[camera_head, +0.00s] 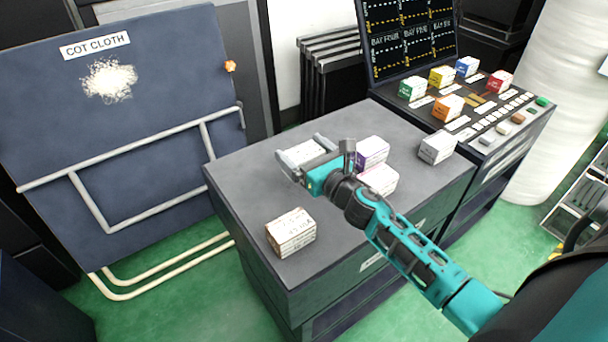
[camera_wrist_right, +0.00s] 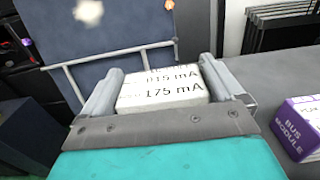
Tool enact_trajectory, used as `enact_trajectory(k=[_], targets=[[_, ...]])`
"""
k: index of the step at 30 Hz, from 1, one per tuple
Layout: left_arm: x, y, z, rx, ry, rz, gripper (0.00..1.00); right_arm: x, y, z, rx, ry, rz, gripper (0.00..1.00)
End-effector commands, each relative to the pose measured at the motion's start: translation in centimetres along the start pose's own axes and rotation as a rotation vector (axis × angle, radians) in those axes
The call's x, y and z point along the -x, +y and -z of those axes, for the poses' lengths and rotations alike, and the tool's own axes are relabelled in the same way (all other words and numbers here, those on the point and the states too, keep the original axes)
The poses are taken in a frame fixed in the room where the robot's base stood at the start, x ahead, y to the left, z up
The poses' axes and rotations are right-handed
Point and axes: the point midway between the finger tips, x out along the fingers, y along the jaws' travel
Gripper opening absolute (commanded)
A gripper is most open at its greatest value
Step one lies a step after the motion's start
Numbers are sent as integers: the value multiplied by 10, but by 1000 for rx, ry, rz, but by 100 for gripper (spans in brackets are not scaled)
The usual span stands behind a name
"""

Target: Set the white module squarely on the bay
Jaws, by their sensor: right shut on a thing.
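My right gripper (camera_head: 299,149) is over the grey cabinet top, shut on a white module (camera_head: 303,153). In the right wrist view the white module (camera_wrist_right: 163,91) sits between the two fingers and shows a printed face with "175 mA". I cannot tell its exact height above the top. The bay panel is the sloped console (camera_head: 478,112) at the right, with green, yellow, blue, red and orange modules on it. A brownish patch (camera_head: 482,101) shows between them. My left gripper is not in view.
On the cabinet top (camera_head: 250,180) stand a purple module (camera_head: 371,151), a pinkish module (camera_head: 378,180), a grey-white module (camera_head: 437,147) near the console and a cream module (camera_head: 291,232) at the front left. A dark board labelled "COT CLOTH" (camera_head: 95,46) stands at left.

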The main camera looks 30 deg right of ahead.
Motion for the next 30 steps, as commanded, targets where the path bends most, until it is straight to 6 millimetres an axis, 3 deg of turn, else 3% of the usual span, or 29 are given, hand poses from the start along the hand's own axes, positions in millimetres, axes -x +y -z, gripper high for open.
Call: enact_trajectory(k=[10,22,23,24,30], targets=[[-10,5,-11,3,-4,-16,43,0,0,43,-2,-1,1,60],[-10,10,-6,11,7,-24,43,0,0,48,1,-2,0,60],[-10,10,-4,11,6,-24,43,0,0,47,1,-1,0,96],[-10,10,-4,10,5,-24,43,0,0,46,1,0,0,100],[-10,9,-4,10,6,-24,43,0,0,46,1,0,0,100]])
